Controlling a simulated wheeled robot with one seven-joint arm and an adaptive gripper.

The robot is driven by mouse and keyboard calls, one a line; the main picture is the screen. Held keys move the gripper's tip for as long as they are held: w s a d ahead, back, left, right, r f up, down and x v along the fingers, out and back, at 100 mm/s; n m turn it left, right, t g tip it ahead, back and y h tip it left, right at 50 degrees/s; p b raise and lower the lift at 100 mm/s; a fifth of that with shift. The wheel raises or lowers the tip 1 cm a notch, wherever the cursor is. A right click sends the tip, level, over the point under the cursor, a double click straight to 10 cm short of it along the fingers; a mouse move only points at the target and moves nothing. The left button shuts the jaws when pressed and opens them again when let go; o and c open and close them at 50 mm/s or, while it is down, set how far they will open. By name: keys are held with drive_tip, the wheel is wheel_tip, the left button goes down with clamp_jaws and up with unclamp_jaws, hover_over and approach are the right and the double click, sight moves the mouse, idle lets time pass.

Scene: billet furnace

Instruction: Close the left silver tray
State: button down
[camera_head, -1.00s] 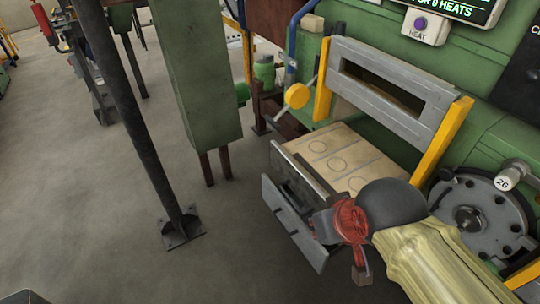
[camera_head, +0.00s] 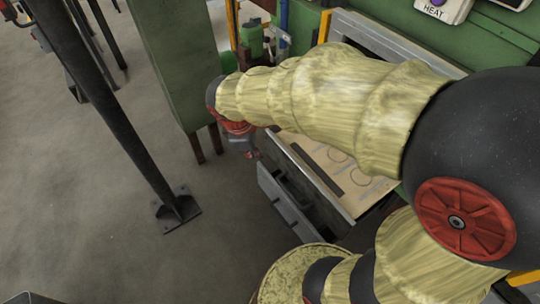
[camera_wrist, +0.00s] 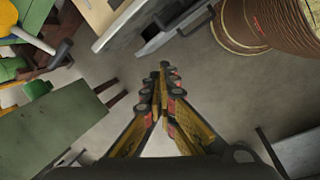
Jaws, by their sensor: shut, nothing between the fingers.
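The silver tray (camera_head: 286,204) is a grey drawer on the left side of a bench with a tan top. It stands pulled out, with a dark gap between its front panel and the bench. The tray also shows at the top of the wrist view (camera_wrist: 176,32). My gripper (camera_head: 243,146) hangs left of the bench, beyond the tray's far end and apart from it. In the wrist view my gripper (camera_wrist: 163,70) has its fingertips together and empty, over bare floor below the tray.
The bench top (camera_head: 337,172) has circles drawn on it. A green cabinet (camera_head: 180,60) on legs stands left of my gripper. A dark post (camera_head: 110,110) is bolted to the floor farther left. The floor in front of the tray is clear.

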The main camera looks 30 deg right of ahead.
drive_tip(key=w+d+f+n+g+h+p, duration=0.2)
drive_tip(key=w+f+n, duration=0.3)
drive_tip(key=f+n, duration=0.25)
drive_tip(key=b, duration=0.5)
approach(273, 158)
drive_tip(key=shift+s+d+f, duration=0.15)
drive_tip(key=shift+s+f, duration=0.55)
drive_tip(key=shift+s, duration=0.3)
drive_tip(key=shift+s+d+f, duration=0.2)
drive_tip(key=shift+s+f, duration=0.45)
drive_tip(key=shift+s, duration=0.35)
drive_tip(key=d+p, duration=0.4)
drive_tip(key=d, duration=0.6)
drive_tip(key=d+p, duration=0.5)
drive_tip(key=d, duration=0.5)
drive_tip(key=w+d+p, duration=0.1)
drive_tip(key=d+p, duration=0.4)
drive_tip(key=d, duration=0.5)
drive_tip(key=shift+d, duration=0.25)
